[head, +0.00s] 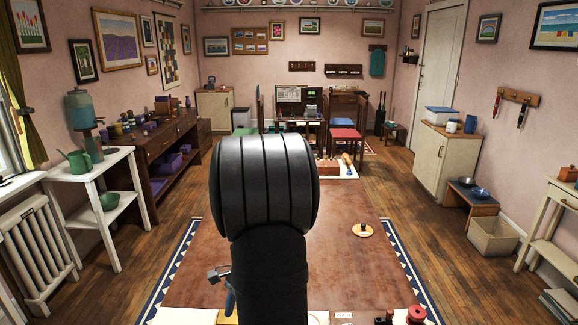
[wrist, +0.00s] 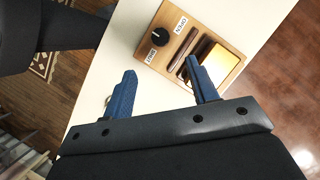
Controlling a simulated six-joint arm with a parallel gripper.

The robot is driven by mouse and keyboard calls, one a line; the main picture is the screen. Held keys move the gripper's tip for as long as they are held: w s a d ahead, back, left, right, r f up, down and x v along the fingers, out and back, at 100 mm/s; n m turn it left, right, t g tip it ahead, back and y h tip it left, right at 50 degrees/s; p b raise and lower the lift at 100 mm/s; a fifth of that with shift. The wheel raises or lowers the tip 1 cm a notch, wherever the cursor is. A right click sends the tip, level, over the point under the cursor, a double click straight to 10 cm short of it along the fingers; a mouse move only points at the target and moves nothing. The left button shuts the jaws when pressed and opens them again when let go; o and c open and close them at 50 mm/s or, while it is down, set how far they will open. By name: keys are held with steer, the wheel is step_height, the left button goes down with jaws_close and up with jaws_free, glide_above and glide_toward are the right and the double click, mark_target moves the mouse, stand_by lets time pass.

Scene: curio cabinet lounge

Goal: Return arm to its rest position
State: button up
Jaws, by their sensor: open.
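My gripper (wrist: 161,68) shows in the wrist view with its two blue fingers spread apart and nothing between them. A wooden panel (wrist: 228,48) with a black knob, small white labels and a bright yellow inset lies by the fingertips, on a pale surface (wrist: 105,78). The right finger overlaps the panel in the picture; I cannot tell whether they touch. In the head view my dark arm fills the middle, and only a bit of blue shows at its lower left; the fingers are mostly hidden there.
A brown tabletop (head: 330,262) stretches ahead, mostly clear. A round tan piece with a dark knob (head: 362,231) lies on its right side. A red object (head: 416,315) stands at the near right edge. A brown box (head: 328,167) is at the far end, with chairs (head: 346,125) beyond.

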steer(key=x, duration=1.2)
steer(key=shift+a+f, duration=0.1)
steer(key=v, duration=1.8)
steer(key=x, duration=1.7)
steer(key=shift+s+f, duration=0.15)
steer(key=shift+f, duration=0.05)
steer(key=shift+s+a+f+m, duration=0.1)
steer(key=shift+f+m, duration=0.2)
steer(key=shift+f, duration=0.05)
steer(key=m, duration=0.2)
steer(key=m+t+y, duration=0.1)
steer(key=m, duration=0.1)
steer(key=shift+s+r+m+t, duration=0.1)
steer(key=shift+m+t, duration=0.2)
steer(key=m+t, duration=0.1)
steer(key=m, duration=0.2)
steer(key=shift+s+m+t, duration=0.1)
steer(key=shift+m+t, duration=0.2)
steer(key=shift+m, duration=0.1)
steer(key=shift+y, duration=0.3)
steer(key=shift+v, duration=2.6)
